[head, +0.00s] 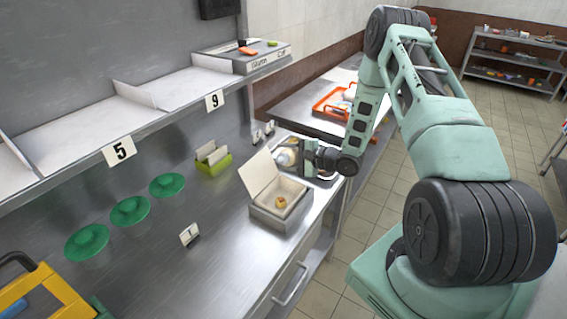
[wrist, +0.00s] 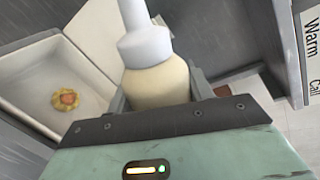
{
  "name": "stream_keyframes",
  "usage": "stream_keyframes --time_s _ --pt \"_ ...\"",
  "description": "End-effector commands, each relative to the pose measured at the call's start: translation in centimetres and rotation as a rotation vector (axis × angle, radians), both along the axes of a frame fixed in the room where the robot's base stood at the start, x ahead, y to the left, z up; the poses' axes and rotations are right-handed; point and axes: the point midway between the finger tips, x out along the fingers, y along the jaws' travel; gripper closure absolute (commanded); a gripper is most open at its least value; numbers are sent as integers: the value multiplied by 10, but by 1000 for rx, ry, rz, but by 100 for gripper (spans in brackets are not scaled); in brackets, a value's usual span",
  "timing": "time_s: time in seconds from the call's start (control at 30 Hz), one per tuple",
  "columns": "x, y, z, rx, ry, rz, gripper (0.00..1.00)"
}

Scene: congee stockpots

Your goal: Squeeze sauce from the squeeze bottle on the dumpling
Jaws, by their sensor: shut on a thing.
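The squeeze bottle (wrist: 155,82), cream-coloured with a white cap and nozzle, is held in my gripper (wrist: 160,100). In the wrist view its nozzle points toward the top of the picture. The dumpling (wrist: 65,99), small and yellow with an orange-brown middle, lies in an open box (wrist: 22,72) to the left of the bottle. In the head view the dumpling (head: 281,202) sits inside the box (head: 262,218), whose lid stands raised. My gripper (head: 306,158) is shut on the bottle (head: 287,157) behind the box, apart from the dumpling. The jaws partly hide the bottle.
A green holder (head: 214,165) with cards stands behind the box. A shelf (head: 95,135) runs above on the left. An orange tray (head: 333,103) lies on the farther counter.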

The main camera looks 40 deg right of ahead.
Motion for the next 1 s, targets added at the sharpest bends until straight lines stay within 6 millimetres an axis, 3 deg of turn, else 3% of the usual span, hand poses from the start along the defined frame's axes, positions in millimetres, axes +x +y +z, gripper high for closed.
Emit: stream_keyframes --time_s 0.03,0.23,0.6,1.0 --pt "3 -5 -10 -74 -28 3 59" --pt "11 -27 -20 -364 -134 2 59" --pt "7 -16 -14 -904 -332 3 59" --pt "-3 8 -6 -1359 -497 -3 59"
